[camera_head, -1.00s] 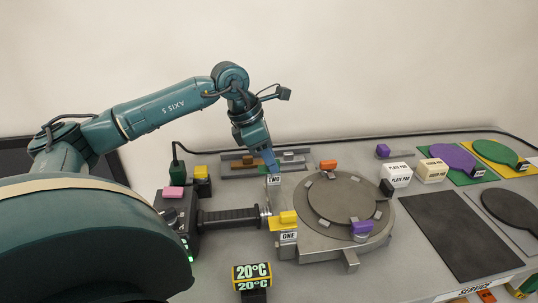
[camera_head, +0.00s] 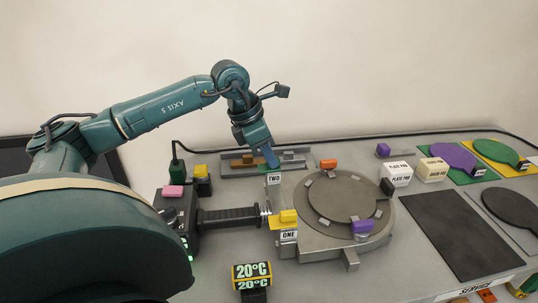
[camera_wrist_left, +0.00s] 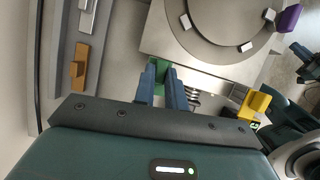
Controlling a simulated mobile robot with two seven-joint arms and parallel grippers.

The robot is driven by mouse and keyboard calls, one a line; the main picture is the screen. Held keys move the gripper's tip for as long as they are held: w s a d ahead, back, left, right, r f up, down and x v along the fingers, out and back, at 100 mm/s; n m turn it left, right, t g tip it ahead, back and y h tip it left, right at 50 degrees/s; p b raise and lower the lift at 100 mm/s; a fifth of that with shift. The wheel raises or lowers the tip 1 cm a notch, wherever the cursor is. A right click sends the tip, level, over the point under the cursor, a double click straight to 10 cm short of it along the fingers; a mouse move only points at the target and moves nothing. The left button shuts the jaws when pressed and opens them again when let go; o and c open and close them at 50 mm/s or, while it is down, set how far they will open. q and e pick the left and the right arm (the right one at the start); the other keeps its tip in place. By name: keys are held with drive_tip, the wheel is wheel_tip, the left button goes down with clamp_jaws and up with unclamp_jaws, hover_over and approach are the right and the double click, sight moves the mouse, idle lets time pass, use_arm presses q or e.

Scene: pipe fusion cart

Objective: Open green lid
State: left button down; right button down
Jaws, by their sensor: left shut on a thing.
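My left gripper (camera_head: 271,163) points down at the slot marked TWO (camera_head: 274,179), at the back left edge of the round grey plate unit (camera_head: 345,201). In the left wrist view its two blue fingers (camera_wrist_left: 163,88) are shut on the green lid (camera_wrist_left: 161,77). Only part of the green lid shows between and behind the fingers; in the head view it is mostly hidden by the fingers and the label. A yellow lid (camera_head: 289,216) sits at the slot marked ONE (camera_head: 289,236). It also shows in the left wrist view (camera_wrist_left: 254,104).
A black-handled device (camera_head: 229,215) lies left of the plate unit, near a 20°C display (camera_head: 252,272). Orange (camera_head: 328,164) and purple (camera_head: 362,227) blocks sit on the unit's rim. A metal rack (camera_head: 240,161) stands behind. A dark mat (camera_head: 460,235) lies at right.

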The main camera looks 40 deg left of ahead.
use_arm(q)
drive_tip(key=n, duration=0.1)
drive_tip(key=n+y, duration=0.1)
drive_tip(key=n+b, duration=0.1)
drive_tip(key=n, duration=0.1)
drive_tip(key=shift+w+a+t, duration=0.15)
drive_tip(key=shift+a+t, duration=0.1)
drive_tip(key=shift+t, duration=0.15)
drive_tip(key=n, duration=0.1)
drive_tip(key=n+y, duration=0.1)
drive_tip(key=n, duration=0.1)
drive_tip(key=shift+a+n+y+b, duration=0.25)
drive_tip(key=shift+n+y+b, duration=0.1)
drive_tip(key=shift+n+y, duration=0.05)
drive_tip(key=n, duration=0.2)
drive_tip(key=n+y, duration=0.1)
drive_tip(key=n, duration=0.1)
drive_tip(key=shift+a+y, duration=0.3)
drive_tip(key=shift+a, duration=0.05)
drive_tip(key=shift+s+a+n+g+y, duration=0.15)
drive_tip(key=shift+n+g+y, duration=0.2)
drive_tip(key=shift+n, duration=0.85)
drive_tip(key=shift+s+a+n+g+y, duration=0.1)
drive_tip(key=shift+n+g+y, duration=0.25)
drive_tip(key=shift+n, duration=0.85)
use_arm(e)
drive_tip(key=shift+a+f, duration=0.1)
drive_tip(key=shift+f, duration=0.4)
